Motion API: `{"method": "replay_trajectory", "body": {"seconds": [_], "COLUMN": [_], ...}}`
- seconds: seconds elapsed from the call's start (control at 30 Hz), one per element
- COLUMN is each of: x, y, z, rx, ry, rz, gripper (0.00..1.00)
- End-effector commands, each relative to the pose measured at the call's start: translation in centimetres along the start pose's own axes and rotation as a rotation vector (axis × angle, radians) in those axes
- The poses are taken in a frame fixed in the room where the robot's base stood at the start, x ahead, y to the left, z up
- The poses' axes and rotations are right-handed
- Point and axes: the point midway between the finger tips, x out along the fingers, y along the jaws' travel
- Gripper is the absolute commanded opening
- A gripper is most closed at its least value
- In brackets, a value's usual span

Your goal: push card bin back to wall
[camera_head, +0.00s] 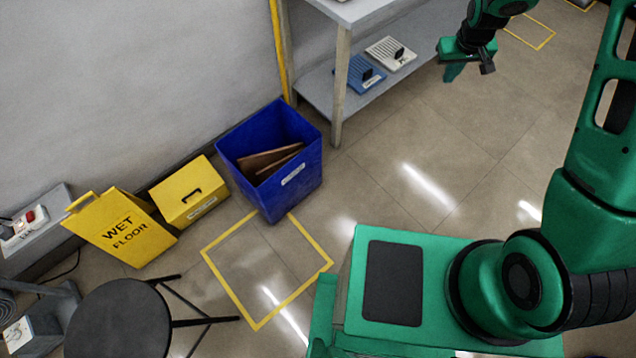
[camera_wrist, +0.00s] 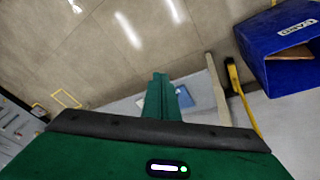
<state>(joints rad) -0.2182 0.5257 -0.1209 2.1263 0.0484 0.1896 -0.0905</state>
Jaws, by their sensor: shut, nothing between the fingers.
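The card bin (camera_head: 297,184) is a blue open-topped box with a white label and brown card pieces (camera_head: 268,163) inside. In the head view it stands on the floor close to the wall, between a yellow box and the shelf leg. It also shows at the upper right of the wrist view (camera_wrist: 285,65). My gripper (camera_head: 451,72) is at the top right of the head view, well to the right of the bin and apart from it. Its green fingers (camera_wrist: 160,97) are together and empty in the wrist view.
A yellow floor square (camera_head: 228,293) lies in front of the bin. A yellow box (camera_head: 187,190), a WET FLOOR sign (camera_head: 125,228) and a dark stool (camera_head: 118,318) stand to the left. A grey shelf (camera_head: 341,85) with two devices stands right of the bin. Floor right of it is clear.

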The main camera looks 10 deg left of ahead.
Motion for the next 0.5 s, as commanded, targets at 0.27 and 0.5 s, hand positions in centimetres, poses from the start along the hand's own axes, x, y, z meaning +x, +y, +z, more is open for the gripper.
{"method": "replay_trajectory", "body": {"seconds": [0.27,0.5], "x": [11.6,20.9], "y": [-11.0,-20.9], "z": [-2.2,-0.5], "rx": [-0.181,-0.311], "ry": [0.085,0.164], "rz": [-0.068,-0.143], "gripper": [0.0,0.0]}}
